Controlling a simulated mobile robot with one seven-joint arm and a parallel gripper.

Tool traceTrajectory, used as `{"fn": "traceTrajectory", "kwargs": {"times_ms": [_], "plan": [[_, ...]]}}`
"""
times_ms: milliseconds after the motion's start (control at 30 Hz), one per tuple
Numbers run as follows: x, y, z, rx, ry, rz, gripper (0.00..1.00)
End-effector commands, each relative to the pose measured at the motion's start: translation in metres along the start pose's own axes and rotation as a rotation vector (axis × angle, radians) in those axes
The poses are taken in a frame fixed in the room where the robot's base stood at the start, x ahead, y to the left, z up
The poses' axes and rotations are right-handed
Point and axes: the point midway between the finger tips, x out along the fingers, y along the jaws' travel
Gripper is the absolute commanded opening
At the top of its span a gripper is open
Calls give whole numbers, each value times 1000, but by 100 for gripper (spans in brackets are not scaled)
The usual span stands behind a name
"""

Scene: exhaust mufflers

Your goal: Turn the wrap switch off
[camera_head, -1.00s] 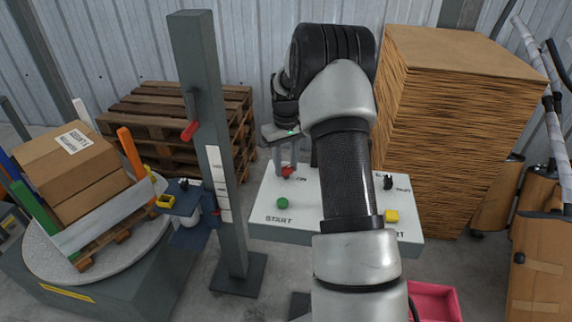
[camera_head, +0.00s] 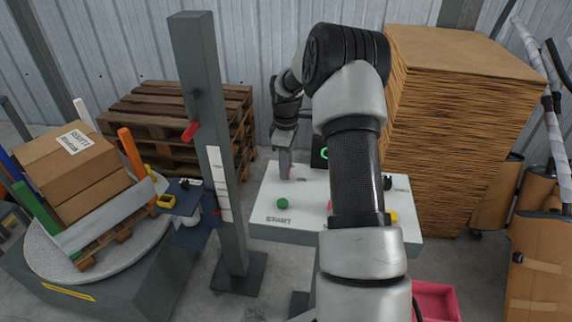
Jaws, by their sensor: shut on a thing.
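The white control panel (camera_head: 262,190) stands at the centre. My gripper (camera_head: 286,176) points down at its back left part and is shut on a small red switch (camera_head: 290,171). The fingers hide most of this switch, so I cannot tell its setting. A label beside it is partly hidden. A black switch (camera_head: 387,183) stands at the panel's right side, by a label too small to read surely.
A green button (camera_head: 282,203) is above the START label. A yellow button (camera_head: 392,216) and a red part (camera_head: 330,205) show beside my arm. A grey post (camera_head: 222,170) stands left of the panel, a cardboard stack (camera_head: 450,120) behind right.

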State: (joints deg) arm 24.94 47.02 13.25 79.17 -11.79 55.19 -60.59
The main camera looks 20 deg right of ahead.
Motion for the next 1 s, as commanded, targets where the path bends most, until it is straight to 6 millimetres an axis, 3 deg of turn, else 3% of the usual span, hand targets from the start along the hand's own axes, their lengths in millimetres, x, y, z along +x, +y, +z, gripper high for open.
{"fn": "traceTrajectory", "kwargs": {"times_ms": [733, 767, 800, 867, 1000], "plan": [[-1, 1, -1, -94, 1, 4, 10], [-1, 1, -1, -94, 1, 4, 34], [-1, 1, -1, -94, 1, 3, 41], [-1, 1, -1, -94, 1, 3, 51], [-1, 0, 0, -93, 1, 2, 52]]}}
